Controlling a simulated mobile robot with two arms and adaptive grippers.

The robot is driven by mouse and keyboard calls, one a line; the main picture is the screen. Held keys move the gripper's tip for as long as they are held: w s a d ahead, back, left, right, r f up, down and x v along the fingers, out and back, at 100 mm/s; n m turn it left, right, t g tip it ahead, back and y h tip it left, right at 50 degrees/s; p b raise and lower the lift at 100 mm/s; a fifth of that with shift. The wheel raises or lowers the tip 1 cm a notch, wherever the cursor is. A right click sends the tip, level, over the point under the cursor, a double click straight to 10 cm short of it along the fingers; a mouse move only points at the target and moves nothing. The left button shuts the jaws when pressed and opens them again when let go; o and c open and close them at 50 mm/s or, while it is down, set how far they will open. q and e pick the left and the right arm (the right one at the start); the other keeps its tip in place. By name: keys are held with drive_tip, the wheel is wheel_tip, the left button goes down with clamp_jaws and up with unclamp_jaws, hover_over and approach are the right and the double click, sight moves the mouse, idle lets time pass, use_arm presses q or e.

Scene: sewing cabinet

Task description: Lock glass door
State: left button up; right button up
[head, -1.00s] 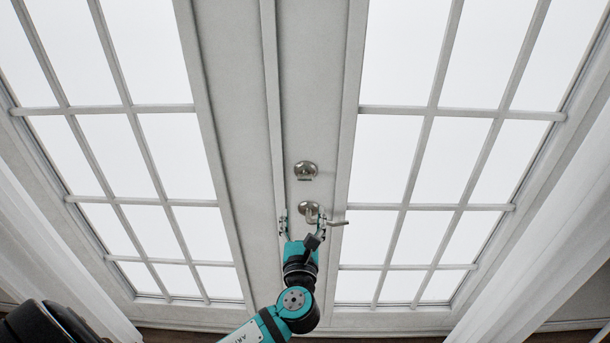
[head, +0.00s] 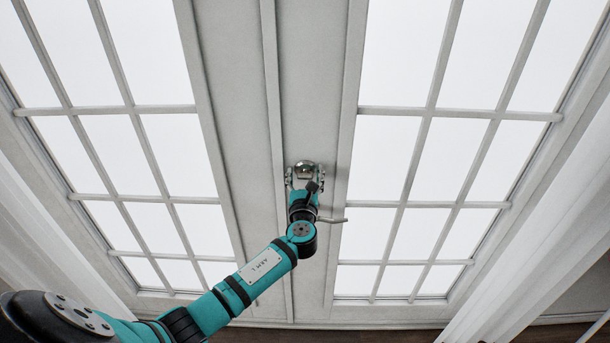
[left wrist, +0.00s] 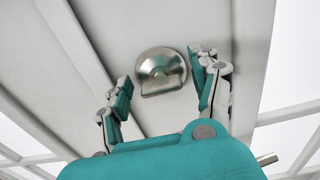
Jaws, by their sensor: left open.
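The glass door (head: 340,75) has two paned leaves that look shut. Its round metal lock (head: 306,168) sits on the right leaf's inner stile, above the lever handle (head: 332,220). The lock's round plate and thumb turn (left wrist: 160,70) show close up in the left wrist view. My left gripper (head: 304,178) is open at the lock, with one finger on each side of it. In the left wrist view its fingers (left wrist: 163,78) flank the lock with visible gaps. My arm hides most of the handle. My right gripper is not in view.
White curtains hang at the left (head: 50,250) and right (head: 540,260) of the door. A strip of brown floor (head: 390,337) shows at the bottom. The lever handle's end (left wrist: 266,160) shows beside my gripper in the left wrist view.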

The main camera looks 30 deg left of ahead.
use_arm(q)
drive_tip(key=shift+c, duration=0.3)
drive_tip(key=c, duration=1.1)
drive_tip(key=shift+c, duration=0.2)
drive_tip(key=shift+n, duration=0.3)
drive_tip(key=n+b, duration=0.2)
drive_tip(key=shift+f+n, duration=0.15)
drive_tip(key=shift+n, duration=0.15)
drive_tip(key=n+b, duration=0.4)
drive_tip(key=n, duration=0.1)
drive_tip(key=shift+n, duration=0.3)
drive_tip(key=n+b, duration=0.2)
drive_tip(key=n, duration=0.2)
drive_tip(key=shift+s+a+f+b, duration=0.1)
drive_tip(key=shift+f+b, duration=0.05)
drive_tip(key=shift+b, duration=0.2)
drive_tip(key=shift+n+b, duration=1.2)
drive_tip(key=shift+n, duration=1.3)
